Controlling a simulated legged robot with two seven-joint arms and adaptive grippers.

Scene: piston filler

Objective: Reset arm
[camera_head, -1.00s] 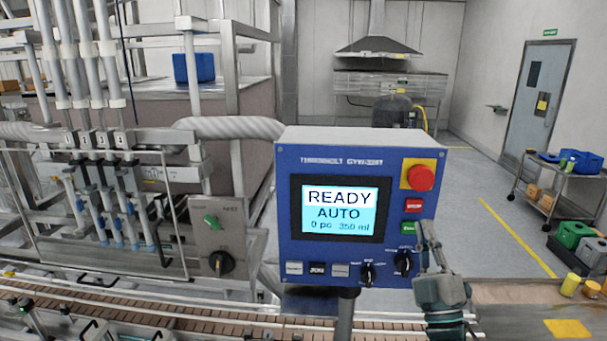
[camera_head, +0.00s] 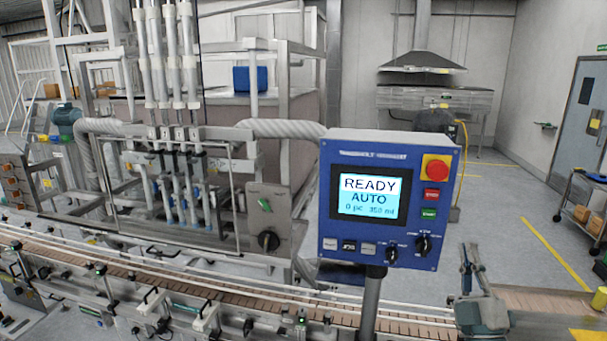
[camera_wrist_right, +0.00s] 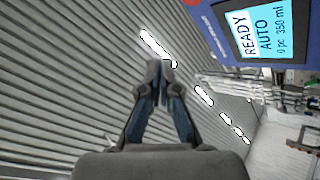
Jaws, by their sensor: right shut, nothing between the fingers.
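My right gripper (camera_head: 474,268) is at the lower right of the head view, to the right of the blue control panel (camera_head: 322,225) and apart from it. Its fingers point up. In the right wrist view the gripper (camera_wrist_right: 160,75) is shut with nothing between the fingers. The panel's screen (camera_head: 369,197) reads READY, AUTO, 0 pc, 350 ml. The screen also shows in the right wrist view (camera_wrist_right: 262,32), at the upper right. My left gripper is not in view.
A conveyor (camera_head: 150,268) runs along the front below the filler's nozzles (camera_head: 175,190). The panel stands on a post (camera_head: 370,305). A red emergency button (camera_head: 436,167) and a selector box (camera_head: 266,222) face me. A cart (camera_head: 580,205) stands at the right; open floor lies behind the panel.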

